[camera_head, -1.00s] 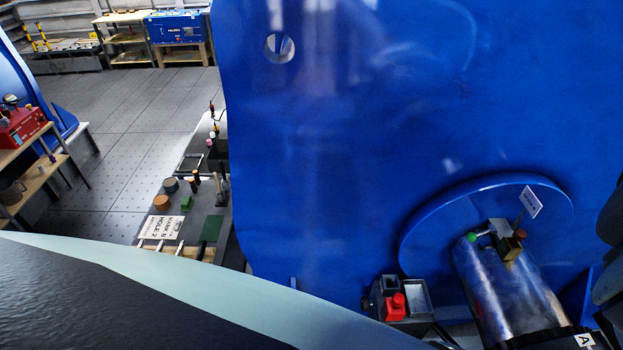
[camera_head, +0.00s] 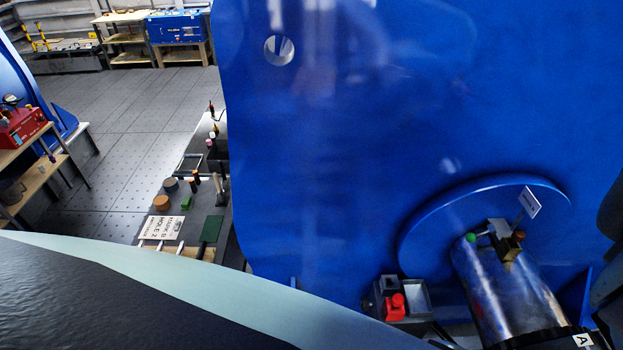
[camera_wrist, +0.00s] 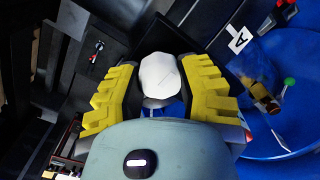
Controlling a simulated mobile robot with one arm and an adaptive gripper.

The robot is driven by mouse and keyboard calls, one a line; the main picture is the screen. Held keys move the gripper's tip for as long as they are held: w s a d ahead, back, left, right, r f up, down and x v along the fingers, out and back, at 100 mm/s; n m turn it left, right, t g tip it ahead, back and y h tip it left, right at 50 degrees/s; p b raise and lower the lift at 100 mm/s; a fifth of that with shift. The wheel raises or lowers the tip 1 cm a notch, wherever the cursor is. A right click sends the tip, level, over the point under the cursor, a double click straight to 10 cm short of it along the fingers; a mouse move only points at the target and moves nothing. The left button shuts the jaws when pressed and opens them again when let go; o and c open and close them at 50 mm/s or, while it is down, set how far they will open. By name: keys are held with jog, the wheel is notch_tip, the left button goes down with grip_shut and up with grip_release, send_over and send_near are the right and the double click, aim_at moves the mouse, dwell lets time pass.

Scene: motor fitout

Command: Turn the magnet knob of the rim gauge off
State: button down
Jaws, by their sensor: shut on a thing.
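My gripper (camera_wrist: 160,80) shows in the wrist view with yellow ribbed fingers on both sides of a white faceted piece (camera_wrist: 160,74). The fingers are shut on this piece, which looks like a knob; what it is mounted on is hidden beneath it. A small block fixture (camera_head: 505,238) with a green ball, an orange-brown knob and a white tag sits on the steel shaft (camera_head: 492,285). It also shows at the right of the wrist view (camera_wrist: 262,97), apart from my fingers. I cannot tell whether it belongs to the rim gauge. My gripper is not visible in the head view.
A large blue housing (camera_head: 340,140) fills the middle of the head view. A box with a red button (camera_head: 394,305) stands left of the shaft. A bench (camera_head: 195,215) with small tools and a label plate is at the left. Open floor (camera_head: 110,120) lies behind it.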

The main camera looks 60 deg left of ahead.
jog(key=shift+c, duration=2.3)
grip_release()
jog(key=shift+w+r, duration=0.1)
jog(key=shift+r, duration=0.4)
notch_tip(320, 180, up, 11)
jog(key=shift+f, duration=0.1)
